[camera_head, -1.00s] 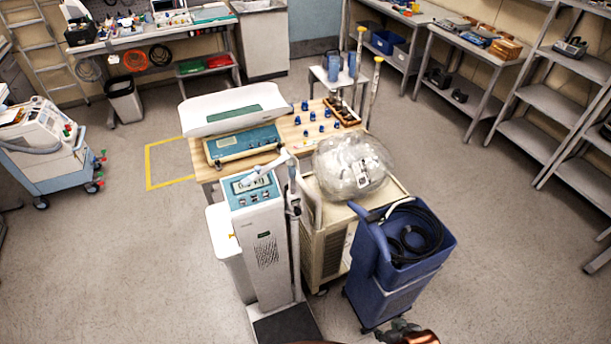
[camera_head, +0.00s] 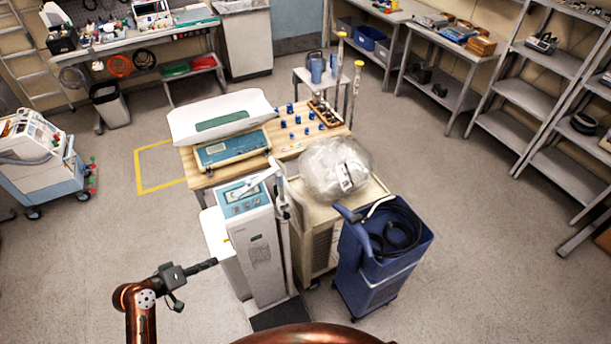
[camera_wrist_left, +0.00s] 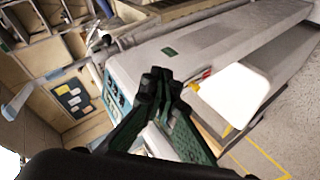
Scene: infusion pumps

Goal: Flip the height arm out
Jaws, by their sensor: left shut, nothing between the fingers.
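A white column scale (camera_head: 256,250) with a blue-edged display panel (camera_head: 243,196) stands upright in the middle. Its slim height rod (camera_head: 284,222) stands along the column's right side. The pale height arm (camera_head: 262,179) is at the top, slanting across above the panel. My left gripper (camera_head: 205,267) is shut and empty, left of the column and lower in the picture, apart from it. In the left wrist view the gripper's dark fingers (camera_wrist_left: 160,82) are together, with the column (camera_wrist_left: 215,45) and panel (camera_wrist_left: 117,92) beyond them. My right gripper is not in view.
A blue wheeled bin (camera_head: 365,275) with a black hose and a beige cart (camera_head: 312,245) carrying a bagged device (camera_head: 335,172) stand close on the column's right. A wooden table with a baby scale (camera_head: 232,149) is behind.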

